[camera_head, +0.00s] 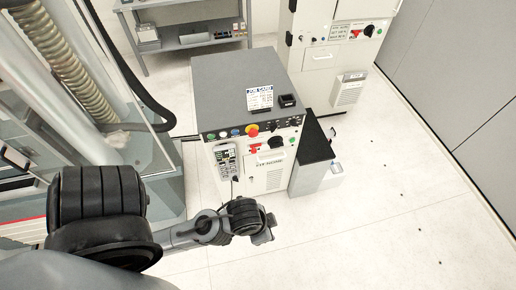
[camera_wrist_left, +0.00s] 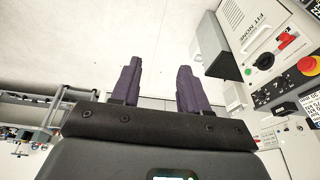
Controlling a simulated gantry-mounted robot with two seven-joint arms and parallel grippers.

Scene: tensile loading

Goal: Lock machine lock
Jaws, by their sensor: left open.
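The grey control cabinet (camera_head: 232,78) stands in the middle of the head view. Its front panel carries a small red lock-like part (camera_head: 254,148) beside a black rotary knob (camera_head: 276,142). In the left wrist view the red part (camera_wrist_left: 287,40) and the black knob (camera_wrist_left: 265,61) show sideways at the upper right. My left gripper (camera_wrist_left: 158,82) is open, with nothing between its two dark fingers, and is apart from the panel. In the head view my left arm ends in front of and below the cabinet, and its fingers are hard to make out. My right gripper is not in view.
A red emergency stop (camera_head: 252,130) and coloured buttons line the cabinet's top edge. A handheld controller (camera_head: 226,160) hangs on its front. A black-topped box (camera_head: 315,150) stands to its right. A second cabinet (camera_head: 335,60) is behind. Floor at right is clear.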

